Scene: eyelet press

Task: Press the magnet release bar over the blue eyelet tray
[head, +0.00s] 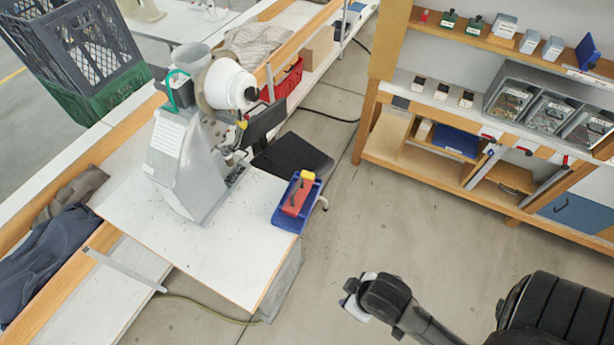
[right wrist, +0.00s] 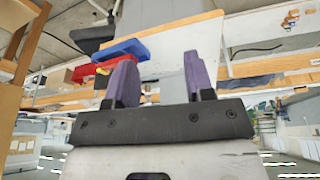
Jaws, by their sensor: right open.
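The blue eyelet tray (head: 284,222) sits at the right corner of the white press table. A red block (head: 296,197) with a yellow end (head: 307,176) lies over the tray; I take it to be the magnet with its release bar. In the right wrist view the blue tray (right wrist: 122,48) and red block (right wrist: 84,72) show at upper left, beyond the fingers. My right gripper (head: 350,294) is over the floor, below and right of the tray, well apart from it. Its purple fingers (right wrist: 161,80) stand apart with nothing between them. My left gripper is out of view.
The grey eyelet press (head: 185,165) stands on the white table (head: 205,250) left of the tray. A black seat (head: 292,156) is behind the tray. A wooden workbench (head: 470,190) with bins stands at upper right. The floor (head: 390,235) between is clear.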

